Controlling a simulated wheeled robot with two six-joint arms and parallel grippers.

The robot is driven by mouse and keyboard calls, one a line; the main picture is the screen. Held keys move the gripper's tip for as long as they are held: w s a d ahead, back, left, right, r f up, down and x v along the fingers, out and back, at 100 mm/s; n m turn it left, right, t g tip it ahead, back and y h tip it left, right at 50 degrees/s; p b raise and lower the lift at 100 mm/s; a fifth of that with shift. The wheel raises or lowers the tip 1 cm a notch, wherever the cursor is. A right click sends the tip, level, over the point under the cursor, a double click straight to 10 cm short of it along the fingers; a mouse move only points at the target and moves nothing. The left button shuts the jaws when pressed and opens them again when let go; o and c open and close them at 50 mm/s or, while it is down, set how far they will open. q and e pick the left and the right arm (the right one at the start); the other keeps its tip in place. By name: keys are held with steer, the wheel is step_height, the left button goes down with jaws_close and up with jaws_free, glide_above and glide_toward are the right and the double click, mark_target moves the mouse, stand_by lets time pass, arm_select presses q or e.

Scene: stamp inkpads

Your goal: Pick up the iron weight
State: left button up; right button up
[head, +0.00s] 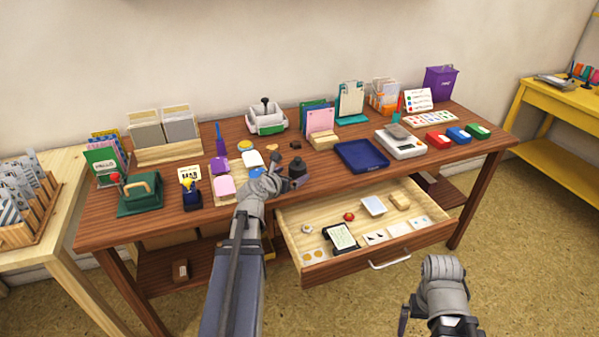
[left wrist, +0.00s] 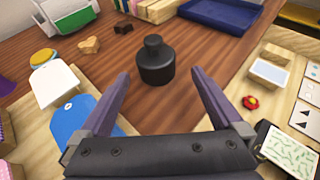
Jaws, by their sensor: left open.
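The iron weight (left wrist: 156,62) is a dark cylinder with a narrow neck and knob. It stands upright on the brown table, near the front edge. My left gripper (left wrist: 158,88) is open and empty in the left wrist view, with the weight just beyond and between its fingertips, apparently not touched. In the head view the weight (head: 298,170) shows just right of my left gripper (head: 280,176). My right gripper (head: 404,318) is low at the right, in front of the table and away from it; its jaw state is unclear.
An open drawer (head: 290,222) with cards and small items juts out below the weight. A blue tag (left wrist: 75,125) and a white tag (left wrist: 62,82) lie left of it. A dark block (left wrist: 123,28) and a blue tray (head: 361,156) are farther back.

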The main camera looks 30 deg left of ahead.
mark_target(294, 169)
arm_select(q)
steer(key=shift+a+r+b+x, duration=0.15)
steer(key=shift+b+x, duration=0.2)
steer(key=shift+x, duration=1.35)
steer(key=shift+a+r+b+x, duration=0.15)
steer(key=shift+b+x, duration=0.2)
steer(key=shift+x, duration=1.3)
steer(key=shift+r, duration=0.1)
jaws_close()
